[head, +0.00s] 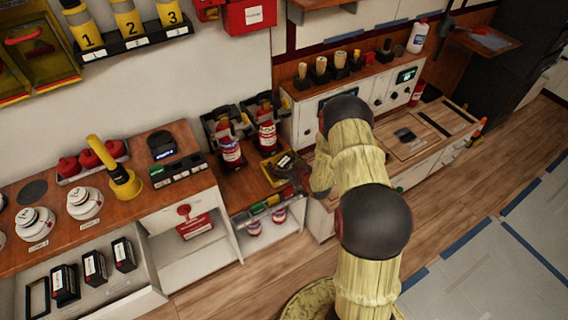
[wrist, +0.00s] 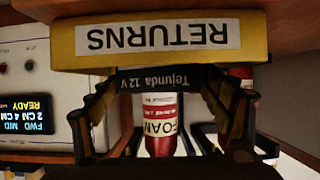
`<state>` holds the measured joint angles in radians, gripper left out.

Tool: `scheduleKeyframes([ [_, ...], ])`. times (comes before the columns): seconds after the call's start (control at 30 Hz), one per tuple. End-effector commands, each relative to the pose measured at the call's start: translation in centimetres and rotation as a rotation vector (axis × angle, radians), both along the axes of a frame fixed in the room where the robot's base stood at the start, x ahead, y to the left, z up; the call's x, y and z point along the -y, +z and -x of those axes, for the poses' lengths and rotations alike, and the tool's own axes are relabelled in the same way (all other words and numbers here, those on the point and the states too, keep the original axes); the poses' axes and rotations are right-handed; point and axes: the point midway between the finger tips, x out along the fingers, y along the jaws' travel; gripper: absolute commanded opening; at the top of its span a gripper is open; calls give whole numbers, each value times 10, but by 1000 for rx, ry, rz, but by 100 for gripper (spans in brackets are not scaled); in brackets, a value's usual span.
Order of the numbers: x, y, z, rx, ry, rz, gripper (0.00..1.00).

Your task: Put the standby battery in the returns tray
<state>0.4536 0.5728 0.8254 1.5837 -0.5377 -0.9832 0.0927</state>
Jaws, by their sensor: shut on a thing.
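My gripper (wrist: 163,88) is shut on the standby battery (wrist: 160,77), a dark block marked Tejunda 12 V. The battery is right beside the tray's front wall in the wrist view, which partly hides it. In the head view the battery (head: 287,161) appears over or inside the tray. I cannot tell whether it touches the tray floor.
Red extinguishers (head: 230,152) stand in dark holders just behind the tray; one marked FOAM (wrist: 160,125) shows between my fingers. A white panel with a display (wrist: 24,115) is close by. Batteries (head: 65,284) stand on the lower left shelf.

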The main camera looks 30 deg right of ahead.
Motion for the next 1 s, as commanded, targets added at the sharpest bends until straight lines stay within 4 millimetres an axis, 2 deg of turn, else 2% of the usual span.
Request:
scheduleKeyframes([
  [0.03,0,-1,-1,3,0,1,32],
  [0.07,0,-2,0,-1,0,0,81],
  [0.1,0,-2,0,-1,0,0,83],
  [0.37,0,-2,0,-1,0,0,98],
  [0.77,0,2,0,-1,0,0,98],
  [0.87,1,6,9,-3,-1,0,98],
  [1.0,2,19,32,-2,-3,-2,98],
])
